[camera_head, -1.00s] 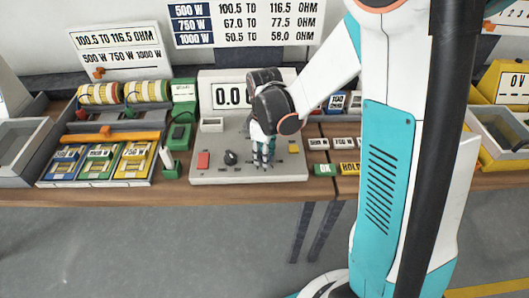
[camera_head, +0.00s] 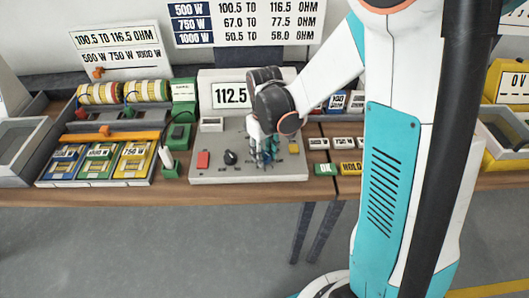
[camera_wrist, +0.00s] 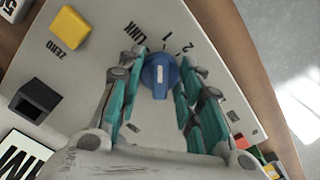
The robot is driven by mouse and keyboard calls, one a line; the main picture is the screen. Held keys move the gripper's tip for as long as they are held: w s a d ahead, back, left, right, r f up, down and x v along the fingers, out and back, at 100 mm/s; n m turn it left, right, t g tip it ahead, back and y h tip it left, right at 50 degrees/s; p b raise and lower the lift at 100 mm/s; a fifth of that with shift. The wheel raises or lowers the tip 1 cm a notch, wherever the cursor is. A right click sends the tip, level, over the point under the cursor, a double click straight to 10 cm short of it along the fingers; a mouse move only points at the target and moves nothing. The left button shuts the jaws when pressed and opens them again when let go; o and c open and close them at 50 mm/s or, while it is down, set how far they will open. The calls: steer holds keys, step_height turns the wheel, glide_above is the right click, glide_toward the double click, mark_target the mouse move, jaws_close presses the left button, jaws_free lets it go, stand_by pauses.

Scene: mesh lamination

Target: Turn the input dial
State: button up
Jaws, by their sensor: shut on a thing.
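The blue input dial (camera_wrist: 159,76) sits on the light grey meter panel, with a white pointer mark and the labels LINK, 1 and 2 around it. My gripper (camera_wrist: 160,88) is over the dial with its teal fingers on either side, shut on it. In the head view my gripper (camera_head: 264,152) reaches down onto the right part of the meter (camera_head: 215,176), and it mostly hides the dial.
A red button (camera_head: 203,159) and a black knob (camera_head: 231,157) are on the panel left of my gripper. A yellow ZERO button (camera_wrist: 71,28) is nearby. OK (camera_head: 325,169) and HOLD (camera_head: 350,169) tags lie right of the meter. Coloured cards fill a tray (camera_head: 95,184) at left.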

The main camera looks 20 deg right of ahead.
mark_target(264, 152)
steer(key=shift+m, duration=1)
steer(key=o, duration=1.1)
steer(key=shift+r, duration=0.1)
step_height(264, 152, up, 12)
steer(key=shift+f, duration=0.1)
